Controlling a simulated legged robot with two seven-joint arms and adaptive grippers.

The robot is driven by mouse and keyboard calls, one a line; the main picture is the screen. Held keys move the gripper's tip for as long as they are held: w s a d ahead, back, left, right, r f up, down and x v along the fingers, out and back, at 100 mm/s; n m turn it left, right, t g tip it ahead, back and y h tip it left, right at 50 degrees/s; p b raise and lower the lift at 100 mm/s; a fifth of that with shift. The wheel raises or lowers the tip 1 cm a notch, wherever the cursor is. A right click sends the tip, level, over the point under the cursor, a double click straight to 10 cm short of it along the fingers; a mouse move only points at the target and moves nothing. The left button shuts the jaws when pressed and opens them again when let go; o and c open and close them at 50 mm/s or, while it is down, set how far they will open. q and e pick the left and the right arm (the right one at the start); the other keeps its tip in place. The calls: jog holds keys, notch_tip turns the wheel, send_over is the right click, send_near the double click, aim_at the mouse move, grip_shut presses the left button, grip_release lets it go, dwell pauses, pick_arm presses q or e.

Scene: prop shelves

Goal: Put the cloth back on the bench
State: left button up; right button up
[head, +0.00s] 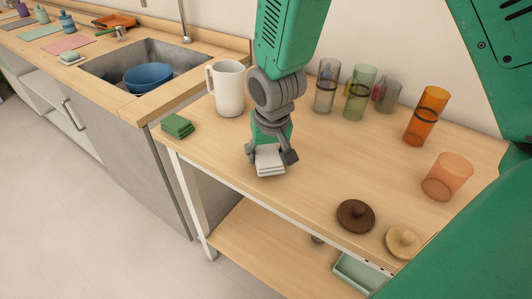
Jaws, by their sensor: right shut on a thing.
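A white folded cloth (270,163) is between the fingers of my right gripper (271,156), over the wooden bench (330,170) near its front edge. The gripper points down and is shut on the cloth. The cloth is close to the bench top, and I cannot tell whether it touches it. The fingers hide part of the cloth's top. A green folded cloth (178,126) lies at the bench's left corner. My left gripper is not in view.
A white pitcher (229,88) stands left of the gripper. Several tinted glasses stand behind, with an orange glass (427,115) to the right. A brown lid (356,216) and a pale lid (403,242) lie near the front edge. A sink (125,62) is at left.

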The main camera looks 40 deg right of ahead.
jog(key=shift+d, duration=0.4)
jog(key=shift+s+d+f, duration=0.15)
jog(key=shift+d+f, duration=0.45)
jog(key=shift+d, duration=0.25)
jog(key=shift+s+a+f, duration=0.1)
jog(key=shift+a+f, duration=0.05)
jog(key=shift+a, duration=0.5)
jog(key=o, duration=1.5)
jog(key=shift+a, duration=0.2)
jog(key=shift+o, duration=0.2)
jog(key=shift+a, duration=0.15)
jog(key=shift+d, duration=0.55)
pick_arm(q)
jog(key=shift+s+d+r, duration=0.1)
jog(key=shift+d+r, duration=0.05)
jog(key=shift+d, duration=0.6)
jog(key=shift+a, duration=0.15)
pick_arm(e)
jog(key=shift+a, duration=0.15)
